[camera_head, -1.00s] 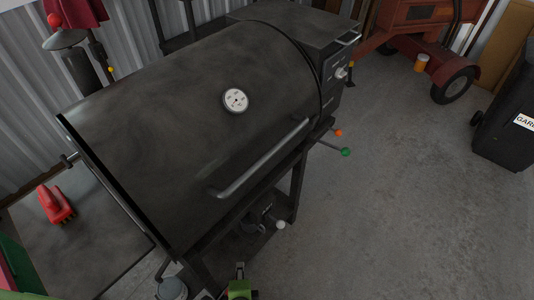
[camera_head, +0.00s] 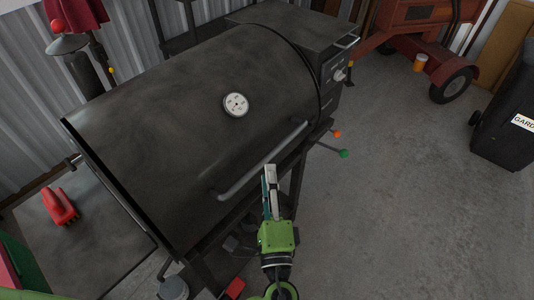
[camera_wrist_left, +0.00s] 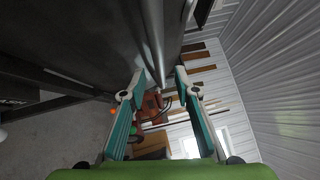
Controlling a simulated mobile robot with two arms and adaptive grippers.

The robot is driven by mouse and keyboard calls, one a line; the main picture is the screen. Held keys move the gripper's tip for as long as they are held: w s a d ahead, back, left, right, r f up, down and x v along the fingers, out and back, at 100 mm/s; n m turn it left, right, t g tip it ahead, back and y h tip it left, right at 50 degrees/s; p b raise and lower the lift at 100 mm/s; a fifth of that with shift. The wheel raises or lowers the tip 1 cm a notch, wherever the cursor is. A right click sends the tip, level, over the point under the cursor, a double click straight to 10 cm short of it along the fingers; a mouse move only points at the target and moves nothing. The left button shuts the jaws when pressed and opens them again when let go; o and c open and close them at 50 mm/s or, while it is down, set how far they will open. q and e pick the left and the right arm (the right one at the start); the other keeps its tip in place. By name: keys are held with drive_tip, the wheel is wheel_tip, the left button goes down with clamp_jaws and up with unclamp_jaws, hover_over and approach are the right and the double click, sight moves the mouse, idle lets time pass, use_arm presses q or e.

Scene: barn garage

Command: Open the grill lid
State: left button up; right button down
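The grill lid (camera_head: 190,110) is a dark, curved barrel cover with a round white gauge, and it is shut. Its grey bar handle (camera_head: 262,161) runs along the lid's front. My left gripper (camera_head: 270,175), with a green body, is at the front of the grill, its fingertips close to the middle of the handle. In the left wrist view the fingers (camera_wrist_left: 153,84) are apart and empty, and the handle (camera_wrist_left: 152,40) runs toward the gap between their tips. I cannot tell whether they touch it. My right gripper is not in view.
A side shelf (camera_head: 85,235) holds a red brush (camera_head: 60,206) at the left. Knobbed rods (camera_head: 325,148) stick out at the grill's right. A dark bin (camera_head: 507,125) and a red wheeled machine (camera_head: 415,30) stand farther right. The concrete floor (camera_head: 410,215) between is clear.

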sight(267, 156)
use_arm(q)
drive_tip(key=w, duration=0.4)
drive_tip(key=w+a+p, duration=0.1)
drive_tip(key=w, duration=0.1)
drive_tip(key=shift+w+r, duration=0.15)
drive_tip(key=shift+r, duration=0.25)
drive_tip(key=shift+c, duration=0.5)
clamp_jaws()
